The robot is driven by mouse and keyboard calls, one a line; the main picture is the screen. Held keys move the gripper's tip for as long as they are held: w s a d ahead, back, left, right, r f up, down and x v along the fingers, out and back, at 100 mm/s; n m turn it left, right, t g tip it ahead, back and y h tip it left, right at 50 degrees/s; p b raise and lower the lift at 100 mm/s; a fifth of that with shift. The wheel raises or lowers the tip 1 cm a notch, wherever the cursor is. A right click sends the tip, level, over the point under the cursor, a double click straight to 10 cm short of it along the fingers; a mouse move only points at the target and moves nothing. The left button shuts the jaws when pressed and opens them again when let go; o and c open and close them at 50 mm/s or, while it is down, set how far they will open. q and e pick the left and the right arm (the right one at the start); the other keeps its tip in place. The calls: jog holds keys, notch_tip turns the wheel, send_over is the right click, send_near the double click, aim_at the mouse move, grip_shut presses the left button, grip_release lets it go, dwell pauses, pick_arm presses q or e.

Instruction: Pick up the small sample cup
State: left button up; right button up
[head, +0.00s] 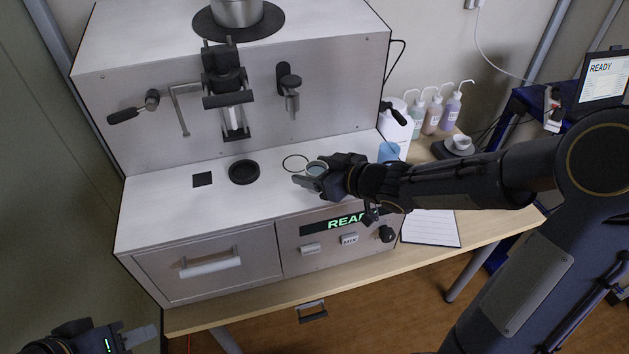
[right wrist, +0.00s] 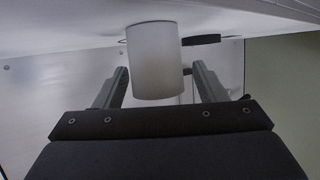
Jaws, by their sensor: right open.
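The small sample cup (head: 317,167), whitish with a round open rim, stands on the analyser's top deck, partly hidden by my right gripper. My right gripper (head: 315,181) is open at the cup. In the right wrist view, which is upside down, the cup (right wrist: 155,60) shows as a plain pale cylinder between the two spread fingers (right wrist: 162,84). A narrow gap shows on each side, so the fingers do not appear to grip it. My left gripper (head: 140,336) is at the bottom left corner, away from the analyser; its jaw opening is unclear.
On the deck are a thin black circle (head: 295,163), a dark round recess (head: 243,173) and a black square (head: 202,179). A blue cup (head: 389,152), several wash bottles (head: 434,113) and a scale with a white dish (head: 460,144) stand to the right. Paper (head: 432,229) lies on the table.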

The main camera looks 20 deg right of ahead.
jog(key=shift+x, duration=0.9)
jog(key=shift+d, duration=0.1)
jog(key=shift+c, duration=0.4)
jog(key=c, duration=1)
jog(key=shift+c, duration=0.2)
jog(key=shift+r, duration=0.15)
